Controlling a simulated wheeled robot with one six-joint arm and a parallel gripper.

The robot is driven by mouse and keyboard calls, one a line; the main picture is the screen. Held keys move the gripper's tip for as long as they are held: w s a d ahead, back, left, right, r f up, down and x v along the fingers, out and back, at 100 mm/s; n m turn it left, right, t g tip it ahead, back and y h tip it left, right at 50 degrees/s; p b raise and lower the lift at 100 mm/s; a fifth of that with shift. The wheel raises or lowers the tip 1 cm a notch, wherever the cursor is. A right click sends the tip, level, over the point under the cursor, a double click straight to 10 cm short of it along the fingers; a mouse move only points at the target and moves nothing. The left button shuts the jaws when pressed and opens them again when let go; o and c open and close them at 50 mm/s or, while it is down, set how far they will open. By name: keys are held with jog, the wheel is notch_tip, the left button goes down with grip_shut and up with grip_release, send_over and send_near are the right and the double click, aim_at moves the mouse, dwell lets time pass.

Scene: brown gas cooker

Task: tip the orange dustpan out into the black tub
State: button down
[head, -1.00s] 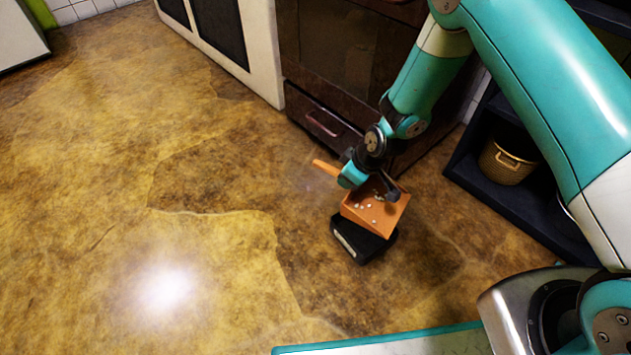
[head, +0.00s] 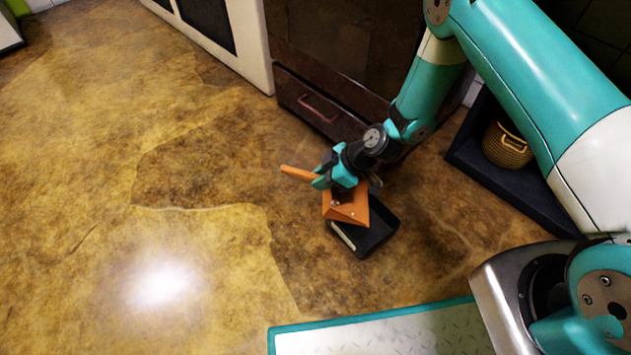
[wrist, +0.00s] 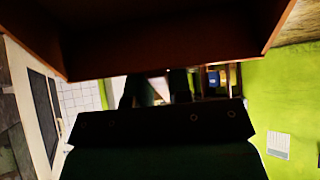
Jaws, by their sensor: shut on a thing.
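The orange dustpan (head: 345,212) is held in the air over the left part of the black tub (head: 384,236), tilted, with its wide end toward the tub. A few small pale bits show in the pan. My gripper (head: 333,174) is shut on the dustpan at its handle (head: 297,173), which sticks out to the left. The black tub sits on the floor, and its visible inside looks dark, with no bits that I can make out. In the wrist view the dustpan (wrist: 160,45) fills the top as a dark brown-orange shape.
A brown cooker with a drawer (head: 318,108) stands behind the tub. A dark low shelf (head: 500,185) with a wicker basket (head: 506,146) is at the right. The brown floor (head: 150,200) to the left is clear.

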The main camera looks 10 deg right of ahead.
jog(key=shift+s+d+r+t+y+b, duration=0.1)
jog(key=shift+d+r+t+y+b, duration=0.05)
jog(key=shift+d+r+y+b, duration=0.4)
jog(key=shift+s+d+r+t+y+b, duration=0.2)
jog(key=shift+d+y+b, duration=0.25)
jog(key=shift+d+y, duration=0.3)
jog(key=shift+s+d+r+y+b, duration=0.1)
jog(key=shift+d+r+y+b, duration=0.2)
jog(key=shift+d+y+b, duration=0.35)
jog(key=shift+s+d+r+y+b, duration=0.1)
jog(key=shift+d+r+y+b, duration=0.25)
jog(key=shift+d+y, duration=0.3)
jog(key=shift+s+d+r+t+y+b, duration=0.1)
jog(key=shift+d+r+t+y+b, duration=0.1)
jog(key=shift+d+y+b, duration=0.25)
jog(key=shift+s+d+r+t+y+b, duration=0.1)
jog(key=shift+d+r+y+b, duration=0.1)
jog(key=shift+d, duration=0.3)
